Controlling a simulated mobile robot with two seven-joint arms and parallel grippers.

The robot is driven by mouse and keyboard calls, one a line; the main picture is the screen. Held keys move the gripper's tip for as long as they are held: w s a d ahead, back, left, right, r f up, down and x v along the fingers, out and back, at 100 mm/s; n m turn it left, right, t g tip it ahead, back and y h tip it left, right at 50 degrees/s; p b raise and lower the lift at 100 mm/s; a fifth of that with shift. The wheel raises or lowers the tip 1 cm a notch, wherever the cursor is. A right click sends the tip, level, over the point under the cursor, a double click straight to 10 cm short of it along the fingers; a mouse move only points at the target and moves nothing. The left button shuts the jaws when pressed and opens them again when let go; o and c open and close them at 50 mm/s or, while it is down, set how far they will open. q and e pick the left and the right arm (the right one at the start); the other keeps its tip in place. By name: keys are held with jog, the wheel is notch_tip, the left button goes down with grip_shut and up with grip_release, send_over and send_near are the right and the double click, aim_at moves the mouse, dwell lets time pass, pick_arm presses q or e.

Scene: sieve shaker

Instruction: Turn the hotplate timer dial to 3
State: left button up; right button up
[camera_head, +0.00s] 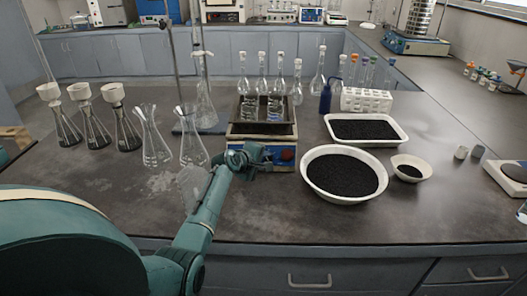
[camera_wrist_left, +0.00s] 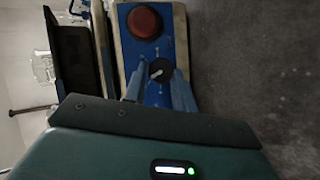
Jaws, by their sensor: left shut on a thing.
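The hotplate (camera_head: 233,131) stands on the bench with a dark tray of flasks on top and a blue front panel. In the left wrist view its blue panel (camera_wrist_left: 150,52) carries a large red button (camera_wrist_left: 144,22) and a small black dial (camera_wrist_left: 160,70) with a white mark. The numbers around the dial are too small to read. My left gripper (camera_head: 262,158) is at the front panel, and its two blue fingers (camera_wrist_left: 160,80) are shut on the dial, one on each side. In the head view the gripper hides the dial. My right gripper is not in view.
A white bowl of black grains (camera_head: 308,180) stands close to the right of the hotplate, with a white tray (camera_head: 404,140) behind it. Empty conical flasks (camera_head: 193,154) stand to the left. The bench front is clear.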

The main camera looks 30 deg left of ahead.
pick_arm(q)
jog(key=m+g+p, duration=0.1)
jog(key=p, duration=0.1)
jog(key=r+m+p, duration=0.1)
jog(key=m, duration=0.1)
jog(key=shift+w+d+g+y+p, duration=0.1)
jog(key=shift+w+g+y+p, duration=0.05)
jog(key=shift+g+y+p, duration=0.2)
jog(key=shift+w+m+g+p, duration=0.1)
jog(key=shift+m+g+p, duration=0.35)
jog(key=shift+m+p, duration=0.25)
jog(key=shift+w+d+m+g+y+p, duration=0.15)
jog(key=shift+m+g+y+p, duration=0.5)
jog(key=shift+m, duration=0.35)
jog(key=shift+d+m+g+y, duration=0.15)
jog(key=shift+m+g+y, duration=0.35)
jog(key=shift+m, duration=0.4)
jog(key=shift+w+d+f+m+g+y, duration=0.1)
jog(key=shift+m+g+y, duration=0.25)
jog(key=shift+m, duration=0.25)
jog(key=shift+d+m+g+y, duration=0.1)
jog(key=shift+m+g+y, duration=0.1)
jog(key=shift+m+y, duration=0.3)
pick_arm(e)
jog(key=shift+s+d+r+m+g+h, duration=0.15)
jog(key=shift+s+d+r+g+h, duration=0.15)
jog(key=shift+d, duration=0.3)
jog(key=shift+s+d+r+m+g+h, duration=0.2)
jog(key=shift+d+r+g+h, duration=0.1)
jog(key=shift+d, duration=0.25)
